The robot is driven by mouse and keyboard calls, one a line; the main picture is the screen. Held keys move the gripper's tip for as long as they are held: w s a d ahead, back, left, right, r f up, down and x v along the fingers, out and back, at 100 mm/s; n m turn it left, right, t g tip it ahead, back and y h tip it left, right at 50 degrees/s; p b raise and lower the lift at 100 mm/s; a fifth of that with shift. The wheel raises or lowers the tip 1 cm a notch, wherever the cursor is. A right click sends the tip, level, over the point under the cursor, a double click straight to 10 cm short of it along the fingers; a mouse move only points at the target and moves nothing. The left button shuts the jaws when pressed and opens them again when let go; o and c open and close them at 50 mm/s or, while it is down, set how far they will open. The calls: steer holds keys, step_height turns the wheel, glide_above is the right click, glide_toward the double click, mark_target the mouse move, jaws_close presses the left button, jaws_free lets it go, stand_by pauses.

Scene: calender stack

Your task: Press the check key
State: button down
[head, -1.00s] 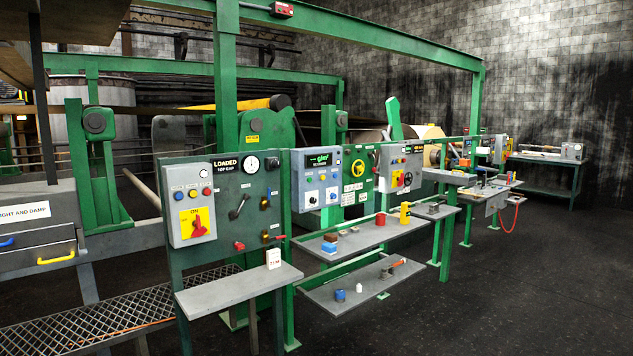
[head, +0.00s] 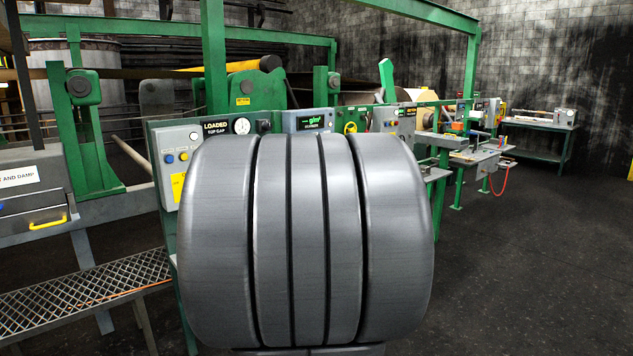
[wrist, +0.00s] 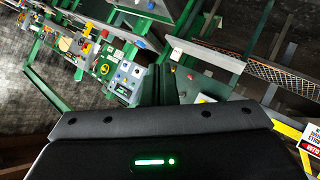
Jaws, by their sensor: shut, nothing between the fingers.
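The grey-blue scanner box (head: 309,121) with a green "g/m²" readout stands on the green panel line in the head view. Its lower face is hidden behind my large grey arm link. In the wrist view, a light box with coloured buttons (wrist: 127,82) lies left of centre, and the scene is tilted. I cannot read any key as the check key. My gripper (wrist: 159,84) shows in the wrist view as a dark housing with a green light, its narrow dark fingers together and empty. The fingers appear apart from the panels.
The grey control box (head: 178,152) by the "LOADED" gauge is partly covered by my arm. Grey shelves (head: 452,143) jut out farther along the line. A mesh walkway (head: 85,300) lies at left. The dark floor (head: 530,270) at right is clear.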

steer(key=w+d+r+t+h, duration=0.2)
steer(key=d+r+t+h, duration=0.1)
steer(key=d+r+h, duration=0.2)
steer(key=w+d+r+t+h, duration=0.3)
steer(key=d+r+h, duration=0.1)
steer(key=r+h, duration=0.3)
steer(key=shift+w+d+r+h, duration=0.25)
steer(key=shift+w+d+h, duration=0.1)
steer(key=shift+h, duration=0.55)
